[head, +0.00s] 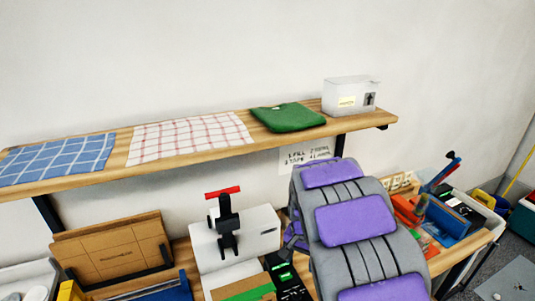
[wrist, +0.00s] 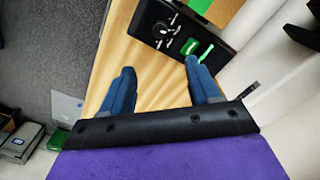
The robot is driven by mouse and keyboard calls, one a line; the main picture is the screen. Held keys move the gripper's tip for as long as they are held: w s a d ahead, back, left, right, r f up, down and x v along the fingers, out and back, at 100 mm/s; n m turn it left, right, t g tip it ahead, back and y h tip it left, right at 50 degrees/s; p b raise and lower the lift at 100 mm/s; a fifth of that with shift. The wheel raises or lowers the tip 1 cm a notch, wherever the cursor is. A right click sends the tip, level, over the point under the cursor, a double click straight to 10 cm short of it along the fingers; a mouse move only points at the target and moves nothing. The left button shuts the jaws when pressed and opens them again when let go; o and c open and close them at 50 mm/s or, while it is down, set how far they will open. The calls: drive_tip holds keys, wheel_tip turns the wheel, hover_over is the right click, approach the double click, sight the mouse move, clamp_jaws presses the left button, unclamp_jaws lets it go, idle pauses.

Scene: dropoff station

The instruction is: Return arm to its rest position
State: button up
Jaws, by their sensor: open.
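My arm (head: 355,225), grey with purple pads, rises at the right of centre in the head view, in front of the workbench. My gripper (wrist: 160,66) shows in the wrist view with two blue fingers spread wide apart and nothing between them. The wooden bench top (wrist: 150,60) lies beyond the fingers. A black device (wrist: 165,25) with a dial and a green-lit part is just past the fingertips; it also shows in the head view (head: 290,282). In the head view the fingers are hidden or cannot be made out.
A wall shelf (head: 180,152) holds cloths, a green folded item (head: 287,117) and a white box (head: 350,95). Grey floor (wrist: 50,50) lies left in the wrist view.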

drive_tip(key=s+r+n+g+b, duration=0.1)
drive_tip(key=s+r+n, duration=0.2)
drive_tip(key=s, duration=1.4)
drive_tip(key=s+r+n+b, duration=0.2)
drive_tip(key=s+r+n, duration=0.1)
drive_tip(key=s, duration=1.4)
drive_tip(key=shift+s+r+g, duration=0.2)
drive_tip(key=shift+r+g, duration=0.2)
drive_tip(key=shift+r, duration=0.3)
drive_tip(key=shift+d, duration=0.1)
